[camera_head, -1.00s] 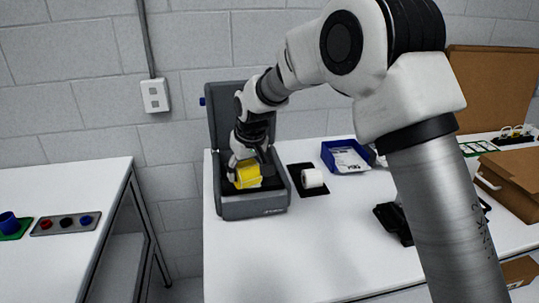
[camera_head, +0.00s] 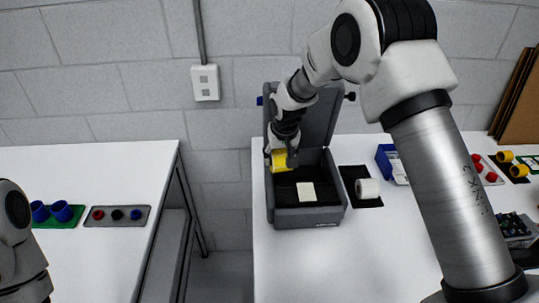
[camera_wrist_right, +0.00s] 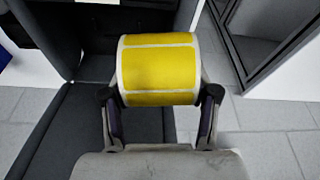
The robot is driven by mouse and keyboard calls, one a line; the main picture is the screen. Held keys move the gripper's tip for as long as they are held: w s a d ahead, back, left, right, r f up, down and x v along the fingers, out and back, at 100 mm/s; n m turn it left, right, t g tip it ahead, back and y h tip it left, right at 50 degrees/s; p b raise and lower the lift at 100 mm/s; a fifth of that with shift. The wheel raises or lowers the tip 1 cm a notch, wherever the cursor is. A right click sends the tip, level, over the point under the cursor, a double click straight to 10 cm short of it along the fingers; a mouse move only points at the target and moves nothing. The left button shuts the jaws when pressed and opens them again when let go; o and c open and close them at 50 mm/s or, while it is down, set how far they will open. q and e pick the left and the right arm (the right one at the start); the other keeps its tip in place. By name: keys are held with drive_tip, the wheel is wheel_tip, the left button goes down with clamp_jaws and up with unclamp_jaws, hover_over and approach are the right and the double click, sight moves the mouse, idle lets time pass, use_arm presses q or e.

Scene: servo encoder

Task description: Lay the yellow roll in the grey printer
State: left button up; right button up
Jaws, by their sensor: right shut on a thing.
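The yellow roll (camera_head: 279,161) is held by my right gripper (camera_head: 282,150) at the left side of the open grey printer (camera_head: 310,217). In the right wrist view, the roll (camera_wrist_right: 158,70) sits between the two fingers (camera_wrist_right: 160,100), which are shut on its white-edged ends. Dark printer surfaces lie to its left and below it, and floor shows to its right. Whether the roll touches the printer I cannot tell. The printer's lid (camera_head: 322,118) stands up at the back. A cream patch (camera_head: 306,192) shows in its dark interior. Of my left arm, only links show at the lower left.
A white roll (camera_head: 367,188) on a black mat and a blue bin (camera_head: 384,160) stand right of the printer. A left table holds a grey tray (camera_head: 117,223) and blue cups (camera_head: 60,210). A gap separates the tables. The white table's front is clear.

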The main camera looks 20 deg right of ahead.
use_arm(q)
wheel_tip(320, 180, up, 6)
drive_tip(key=w+p, duration=0.1)
drive_tip(key=p, duration=0.3)
use_arm(e)
drive_tip(key=shift+w+d+m, duration=0.9)
drive_tip(key=shift+w+d, duration=0.45)
drive_tip(key=shift+d, duration=2.95)
drive_tip(key=b+x, duration=0.2)
drive_tip(key=x, duration=0.1)
drive_tip(key=s+b+x, duration=0.1)
drive_tip(key=b+x, duration=0.1)
drive_tip(key=x, duration=0.2)
drive_tip(key=s+b+x, duration=0.1)
drive_tip(key=b+x, duration=0.2)
drive_tip(key=x, duration=0.1)
drive_tip(key=shift+s+a+f, duration=0.25)
drive_tip(key=shift+a+f, duration=0.1)
use_arm(q)
wheel_tip(320, 180, down, 6)
drive_tip(key=shift+s+f, duration=0.2)
drive_tip(key=shift+r, duration=0.1)
use_arm(e)
drive_tip(key=o, duration=1.3)
drive_tip(key=shift+s, duration=0.1)
